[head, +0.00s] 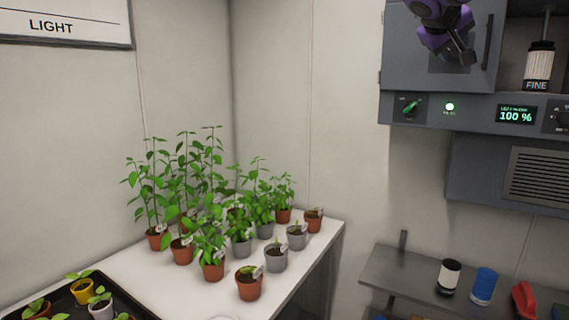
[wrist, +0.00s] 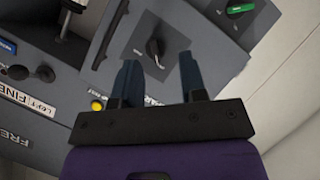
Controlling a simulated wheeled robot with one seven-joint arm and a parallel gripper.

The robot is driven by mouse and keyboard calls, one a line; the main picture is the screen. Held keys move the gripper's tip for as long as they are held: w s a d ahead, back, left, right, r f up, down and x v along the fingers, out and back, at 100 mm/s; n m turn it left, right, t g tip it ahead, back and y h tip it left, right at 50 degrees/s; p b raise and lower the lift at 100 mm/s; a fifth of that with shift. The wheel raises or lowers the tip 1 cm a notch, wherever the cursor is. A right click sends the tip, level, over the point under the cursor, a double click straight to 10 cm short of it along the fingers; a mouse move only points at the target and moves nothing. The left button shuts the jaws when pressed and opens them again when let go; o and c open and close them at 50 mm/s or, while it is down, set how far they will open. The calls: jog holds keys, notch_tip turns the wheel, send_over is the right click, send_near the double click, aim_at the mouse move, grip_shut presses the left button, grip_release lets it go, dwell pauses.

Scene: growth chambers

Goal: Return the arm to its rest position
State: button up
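My purple arm hangs in from the top right of the head view. My gripper (head: 462,52) is in front of a grey cabinet door (head: 398,55). In the wrist view, the two dark fingers of my gripper (wrist: 160,72) stand apart with nothing held between them. A black knob (wrist: 155,48) on a grey panel shows beyond the fingertips. I cannot tell how far the fingertips are from it.
A panel below the door has a green knob (head: 409,107) and a display (head: 515,115) reading 100 %. A canister (head: 539,66) marked FINE stands at right. A white bench (head: 130,272) holds several potted plants. A grey shelf (head: 400,272) holds bottles below.

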jog(key=s+a+f+g+y, duration=0.1)
jog(key=s+a+f+y, duration=0.2)
jog(key=s+f, duration=0.6)
jog(key=s+a+f+g+y, duration=0.1)
jog(key=s+a+f+y, duration=0.2)
jog(key=s+f, duration=0.6)
jog(key=s+a+f+g+y, duration=0.1)
jog(key=s+a+f+y, duration=0.3)
jog(key=s+f, duration=0.6)
jog(key=s, duration=0.6)
jog(key=shift+a, duration=0.2)
jog(key=shift+s+f, duration=0.1)
